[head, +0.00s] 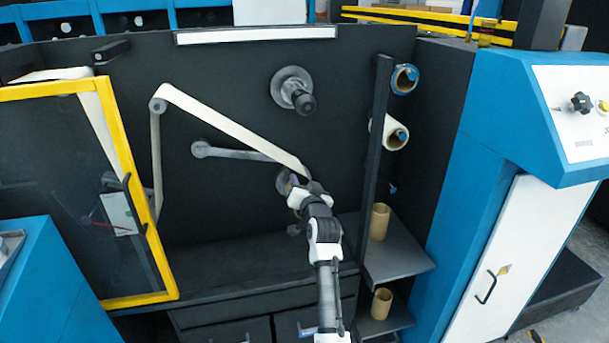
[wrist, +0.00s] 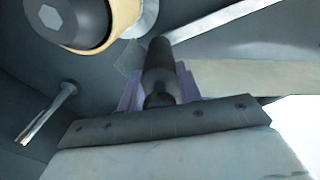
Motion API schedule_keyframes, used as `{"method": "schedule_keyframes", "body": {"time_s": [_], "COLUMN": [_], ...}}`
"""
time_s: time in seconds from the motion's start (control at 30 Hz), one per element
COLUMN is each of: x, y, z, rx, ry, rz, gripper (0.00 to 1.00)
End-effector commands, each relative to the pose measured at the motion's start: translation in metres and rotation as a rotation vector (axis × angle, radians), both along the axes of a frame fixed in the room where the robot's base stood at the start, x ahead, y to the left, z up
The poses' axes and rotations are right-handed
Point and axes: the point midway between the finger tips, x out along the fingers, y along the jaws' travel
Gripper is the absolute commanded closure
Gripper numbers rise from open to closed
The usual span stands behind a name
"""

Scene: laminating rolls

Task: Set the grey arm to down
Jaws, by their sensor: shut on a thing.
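The grey arm (head: 235,153) is mounted on the dark machine panel. It runs from a round pivot at its left, sloping slightly down to the right, and its far end is hidden behind the cream web and my gripper. My gripper (head: 293,184) is at that right end. In the wrist view, a dark cylindrical peg (wrist: 160,60), seemingly at the end of the grey arm, sits between the purple pads of my gripper (wrist: 158,92), which is shut on it. Part of a pale bar (wrist: 228,18) shows at upper right.
The cream web (head: 225,125) runs from an upper-left roller (head: 158,105) down to my gripper. A dark hub (wrist: 68,18) with a cream ring is close by in the wrist view. A black post (head: 376,150) and shelf (head: 400,258) stand right; a yellow-framed door (head: 140,190) stands left.

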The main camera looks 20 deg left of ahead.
Motion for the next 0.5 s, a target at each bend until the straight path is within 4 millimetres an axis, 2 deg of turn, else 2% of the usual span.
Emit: {"method": "schedule_keyframes", "body": {"time_s": [0.33,0.37,0.43,0.5], "x": [-0.0008,-0.0007,-0.0007,-0.0007], "y": [0.0011,0.0011,0.0011,0.0010], "z": [-0.0041,-0.0040,-0.0039,-0.0040], "rx": [0.012,0.012,0.012,0.012], "ry": [0.008,0.008,0.008,0.008], "rz": [0.000,0.000,0.000,0.000], "gripper": [1.00,0.62,0.53,0.53]}}
